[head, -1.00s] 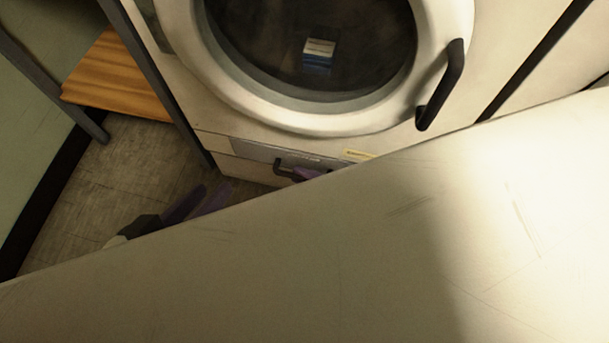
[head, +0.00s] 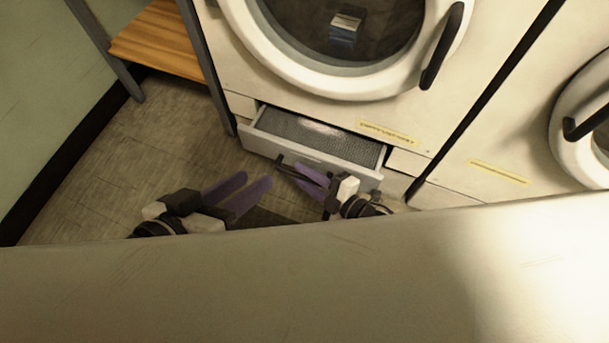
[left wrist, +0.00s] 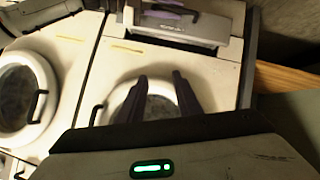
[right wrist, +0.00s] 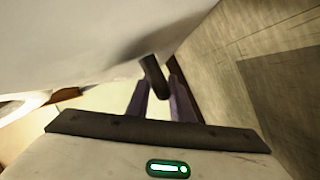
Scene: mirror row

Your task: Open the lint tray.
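The lint tray (head: 262,143) is a grey-fronted drawer low on the dryer, below the round door. It stands pulled partly out, with grey mesh showing inside. It also shows upside down at the top of the left wrist view (left wrist: 185,32). Its dark bar handle (head: 281,160) is on the front. My right gripper (head: 306,177) has its purple fingers on the handle. In the right wrist view the dark handle (right wrist: 153,72) sits between the fingers. My left gripper (head: 252,188) is open and empty, in front and left of the tray.
The round dryer door (head: 345,85) is shut above the tray. A second dryer (head: 585,130) stands at the right. A wooden shelf (head: 160,40) with grey legs is at the left. Bare floor (head: 120,160) lies left of the tray. A large pale surface blocks the lower head view.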

